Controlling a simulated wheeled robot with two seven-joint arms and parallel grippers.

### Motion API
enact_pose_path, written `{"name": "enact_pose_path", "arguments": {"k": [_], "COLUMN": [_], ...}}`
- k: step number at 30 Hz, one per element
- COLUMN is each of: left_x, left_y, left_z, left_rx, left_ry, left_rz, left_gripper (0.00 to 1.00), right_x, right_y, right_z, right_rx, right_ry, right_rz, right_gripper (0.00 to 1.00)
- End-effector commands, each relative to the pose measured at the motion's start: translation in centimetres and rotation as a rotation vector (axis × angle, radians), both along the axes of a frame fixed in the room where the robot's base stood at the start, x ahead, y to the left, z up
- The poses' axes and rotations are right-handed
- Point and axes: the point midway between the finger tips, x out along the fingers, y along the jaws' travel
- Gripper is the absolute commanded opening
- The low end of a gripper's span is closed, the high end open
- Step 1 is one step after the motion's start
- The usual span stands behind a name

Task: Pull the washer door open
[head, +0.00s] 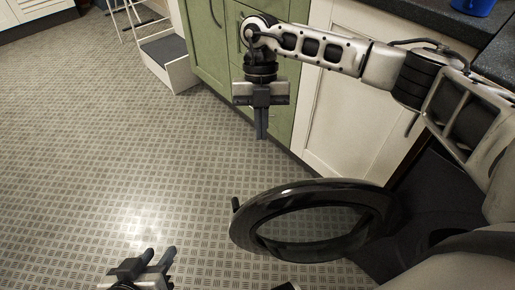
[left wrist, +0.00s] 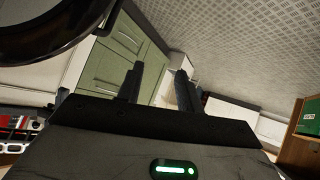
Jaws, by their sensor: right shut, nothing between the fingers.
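The washer door (head: 243,228) is a glossy black ring with a see-through middle. It stands swung out from the dark washer front (head: 425,205) at the lower right in the head view. A small dark handle (head: 235,204) sticks out at its left edge. Part of the black ring (left wrist: 40,45) also shows at the top left of the left wrist view. My left gripper (head: 159,255) is at the bottom left, open and empty, apart from the door. Its fingers (left wrist: 158,85) stand apart in the left wrist view. My right gripper (head: 261,122) is shut and empty, beyond the door, before the green cabinet.
Green cabinets (head: 208,45) and a white cabinet (head: 345,120) line the right side under a dark countertop (head: 425,18). A blue cup (head: 478,6) stands on it. A white step stool (head: 170,63) is at the back. The patterned floor (head: 110,150) at left is clear.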

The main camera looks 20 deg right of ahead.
Motion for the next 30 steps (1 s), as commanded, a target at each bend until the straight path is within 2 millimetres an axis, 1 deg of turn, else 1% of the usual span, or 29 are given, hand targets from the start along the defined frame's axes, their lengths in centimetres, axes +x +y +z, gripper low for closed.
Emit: {"name": "enact_pose_path", "arguments": {"k": [7, 12, 14, 15, 21, 24, 30], "left_x": [0.2, 0.3, 0.4, 0.4, 0.4, 0.3, 0.3], "left_y": [-0.3, -0.5, -0.5, -0.5, -0.5, -0.5, -0.4], "left_z": [-1.3, -0.9, -0.8, -0.4, -0.5, -0.5, -0.6], "left_rx": [-0.002, -0.012, -0.016, -0.018, -0.015, -0.015, -0.013], "left_ry": [0.016, -0.015, -0.026, -0.029, -0.022, -0.022, -0.019], "left_rz": [-0.010, -0.012, -0.012, -0.012, -0.012, -0.012, -0.012], "left_gripper": [0.36, 0.36, 0.36, 0.36, 0.36, 0.36, 0.36], "right_x": [-1.8, -3.1, -3.5, -4.1, -6.4, -6.9, -7.1], "right_y": [0.7, 1.2, 1.4, 1.6, 2.5, 2.6, 2.7], "right_z": [-4.6, -8.0, -9.1, -8.8, -8.7, -8.7, -8.6], "right_rx": [0.004, 0.006, 0.006, 0.007, 0.008, 0.008, 0.007], "right_ry": [0.005, 0.004, 0.003, 0.001, 0.000, 0.001, 0.000], "right_rz": [0.006, 0.005, 0.006, 0.008, 0.007, 0.006, 0.004], "right_gripper": [0.00, 0.00, 0.00, 0.00, 0.00, 0.00, 0.00]}}
